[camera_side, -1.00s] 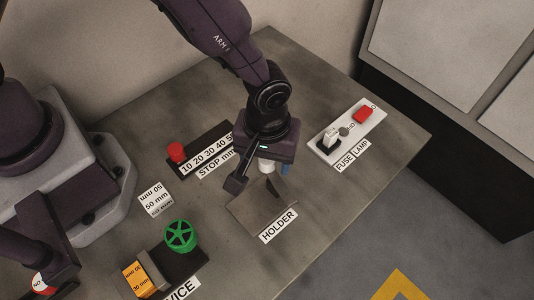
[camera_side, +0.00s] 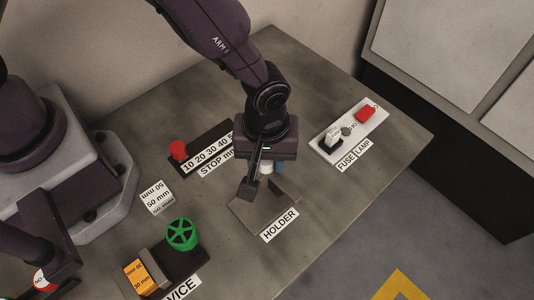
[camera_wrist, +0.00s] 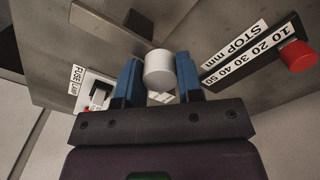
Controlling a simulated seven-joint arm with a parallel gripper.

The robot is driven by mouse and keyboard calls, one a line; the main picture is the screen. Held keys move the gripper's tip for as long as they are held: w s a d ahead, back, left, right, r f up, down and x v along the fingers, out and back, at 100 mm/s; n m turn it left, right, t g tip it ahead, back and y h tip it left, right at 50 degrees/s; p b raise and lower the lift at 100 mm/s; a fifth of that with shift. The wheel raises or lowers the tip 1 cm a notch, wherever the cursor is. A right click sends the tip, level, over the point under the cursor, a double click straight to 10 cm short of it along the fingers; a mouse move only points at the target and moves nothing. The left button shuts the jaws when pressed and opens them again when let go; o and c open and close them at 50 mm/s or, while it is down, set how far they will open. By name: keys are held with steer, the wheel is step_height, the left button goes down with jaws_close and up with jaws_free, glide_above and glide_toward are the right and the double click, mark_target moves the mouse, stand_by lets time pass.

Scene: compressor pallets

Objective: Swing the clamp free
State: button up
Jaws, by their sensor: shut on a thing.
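My gripper (camera_wrist: 159,78) has blue fingers and is shut on a white cylinder (camera_wrist: 159,66), with one finger on each side of it. In the side view the white cylinder (camera_side: 266,167) shows just below my gripper (camera_side: 272,170), at the back of the grey holder (camera_side: 272,212). The holder's plate also shows in the wrist view (camera_wrist: 100,25). I cannot tell whether the white cylinder is part of the clamp; my wrist hides much of the holder's back.
A stop rail with a red knob (camera_side: 178,150) is behind left. A fuse and lamp panel (camera_side: 332,152) is to the right. A vice with a green handwheel (camera_side: 181,235) and an orange block (camera_side: 138,277) is front left.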

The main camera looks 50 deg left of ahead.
steer(key=o, duration=0.9)
steer(key=shift+r, duration=0.1)
step_height(320, 180, up, 13)
steer(key=shift+f, duration=0.1)
